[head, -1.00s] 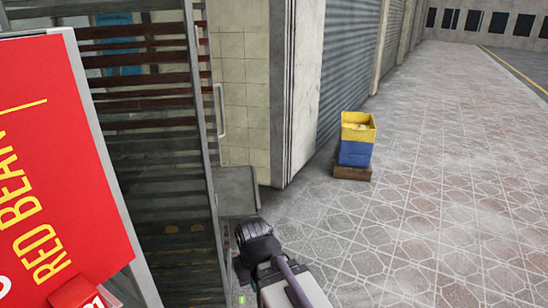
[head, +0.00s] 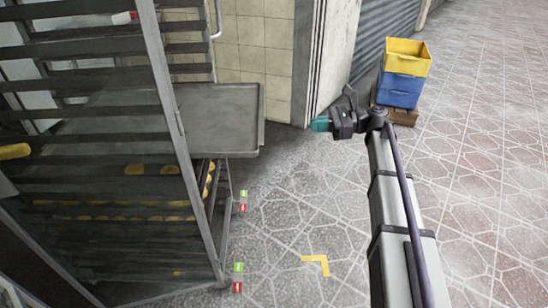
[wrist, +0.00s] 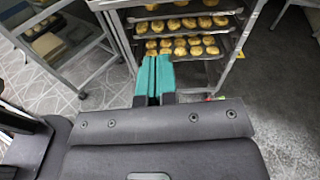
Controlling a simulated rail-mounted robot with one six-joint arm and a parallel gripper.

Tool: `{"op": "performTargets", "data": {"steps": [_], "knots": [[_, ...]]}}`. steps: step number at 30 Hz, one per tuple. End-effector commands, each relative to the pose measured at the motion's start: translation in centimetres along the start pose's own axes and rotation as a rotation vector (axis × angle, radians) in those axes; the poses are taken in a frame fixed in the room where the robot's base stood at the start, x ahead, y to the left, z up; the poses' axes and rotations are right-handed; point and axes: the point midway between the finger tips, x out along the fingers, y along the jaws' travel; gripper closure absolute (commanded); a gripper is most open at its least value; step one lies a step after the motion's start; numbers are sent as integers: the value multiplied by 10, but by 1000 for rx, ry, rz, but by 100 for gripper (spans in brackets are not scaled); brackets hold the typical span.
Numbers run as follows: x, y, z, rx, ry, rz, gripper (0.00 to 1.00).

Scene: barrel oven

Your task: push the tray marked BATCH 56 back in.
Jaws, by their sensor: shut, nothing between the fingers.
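A grey metal tray (head: 222,112) sticks out of the right side of a tall rack (head: 172,90) in the head view. It looks empty, and no BATCH 56 marking can be read on it. My gripper (head: 320,124) is right of the tray's outer edge, apart from it in the picture, with its teal fingertips pointing left toward the rack. In the wrist view the teal fingers (wrist: 154,76) are together with nothing between them. Beyond them, trays of round buns (wrist: 185,46) sit on the rack's shelves.
Stacked yellow and blue crates (head: 402,75) stand on a wooden base behind my gripper. Small green and red tags (head: 238,268) show by the rack's foot. A yellow corner mark (head: 318,262) lies on the tiled floor, which is clear around it. Another rack (wrist: 62,45) shows at left in the wrist view.

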Motion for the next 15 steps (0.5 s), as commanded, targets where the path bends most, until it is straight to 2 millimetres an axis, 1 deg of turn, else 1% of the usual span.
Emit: {"op": "performTargets", "data": {"steps": [1,4,8,11,15], "knots": [[-4,-10,-13,36,-46,-2,100],[-8,-14,-5,79,-98,1,100],[-7,-14,1,85,-104,2,100],[1,-13,2,84,-103,1,100],[25,-13,4,83,-102,2,100]]}}
